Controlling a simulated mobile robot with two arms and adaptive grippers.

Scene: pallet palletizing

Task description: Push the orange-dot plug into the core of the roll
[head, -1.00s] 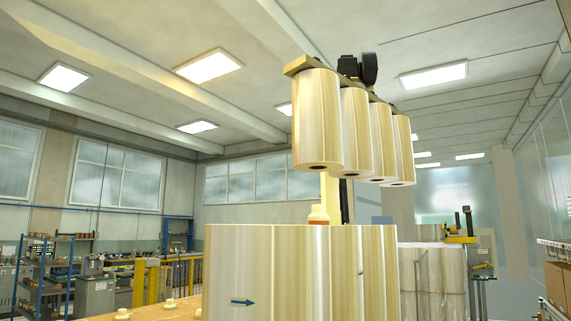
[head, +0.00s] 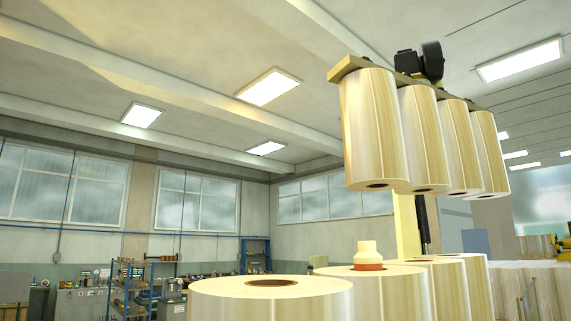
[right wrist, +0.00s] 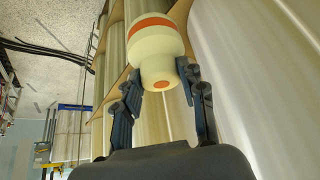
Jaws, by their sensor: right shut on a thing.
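In the right wrist view my right gripper (right wrist: 164,78) is shut on a cream plug (right wrist: 158,48). The fingers grip its narrower near end, which has an orange dot; an orange band runs around its wider far part. In the head view the nearest standing roll (head: 270,304) is pale and shiny, with a dark open core (head: 271,283) in its top. Another cream plug (head: 367,252) with an orange band stands upright on the roll behind (head: 405,285). How deep it sits cannot be told. Neither gripper shows in the head view.
A row of several rolls (head: 375,130) hangs from an overhead beam (head: 352,66) above the standing rolls, with a gap between. Further rolls (head: 445,275) stand behind. Shelves (head: 130,285) and benches are far off at the left. Rolls (right wrist: 236,80) rise close beside the gripper.

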